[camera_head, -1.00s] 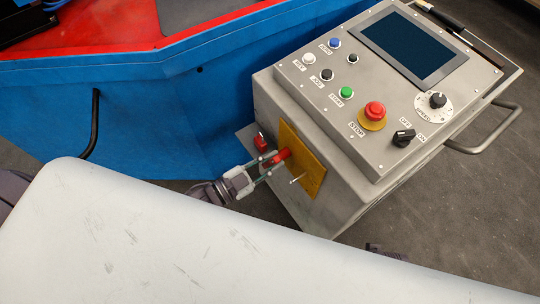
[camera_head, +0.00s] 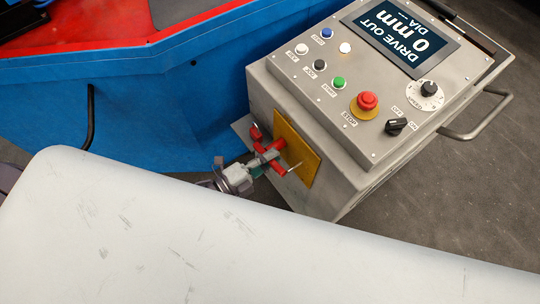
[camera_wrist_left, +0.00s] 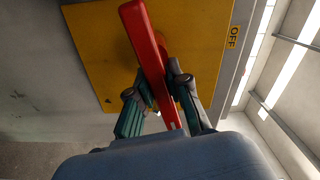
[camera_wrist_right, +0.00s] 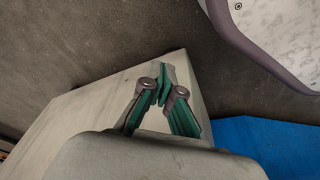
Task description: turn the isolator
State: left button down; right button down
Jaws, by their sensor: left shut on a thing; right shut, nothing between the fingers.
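The isolator is a red handle (camera_head: 270,157) on a yellow plate (camera_head: 306,166) on the side of the grey control box (camera_head: 340,190). My left gripper (camera_head: 256,166) is at the handle in the head view. In the left wrist view the red handle (camera_wrist_left: 150,60) runs across the yellow plate (camera_wrist_left: 90,45), slightly tilted, and the fingers of my left gripper (camera_wrist_left: 158,95) are shut on it from both sides. An "OFF" label (camera_wrist_left: 233,37) is at the plate's edge. My right gripper (camera_wrist_right: 163,85) is shut and empty in the right wrist view; the head view does not show it.
The panel top carries a lit screen (camera_head: 402,38) reading "DRIVE OUT 0 mm", a red stop button (camera_head: 367,101), a black selector (camera_head: 396,126) and several small buttons. A metal handle (camera_head: 485,120) sticks out at right. A blue machine (camera_head: 170,110) stands behind.

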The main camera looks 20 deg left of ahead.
pick_arm(q)
jog(key=shift+w+a+f+m+y, duration=0.2)
jog(key=shift+a+f+m+y, duration=0.15)
jog(key=shift+a+m, duration=0.2)
jog(key=shift+m, duration=0.55)
pick_arm(e)
jog(key=shift+w+a+r, duration=0.1)
jog(key=shift+w+r, duration=0.15)
jog(key=shift+r, duration=0.2)
jog(key=shift+w+r, duration=0.2)
jog(key=shift+r, duration=0.25)
pick_arm(q)
jog(key=shift+w+m, duration=0.1)
jog(key=shift+m, duration=0.2)
jog(key=c, duration=1.2)
grip_release()
jog(key=shift+r, duration=0.1)
jog(key=shift+o, duration=0.6)
jog(key=shift+a, duration=0.1)
pick_arm(e)
jog(key=shift+a, duration=0.1)
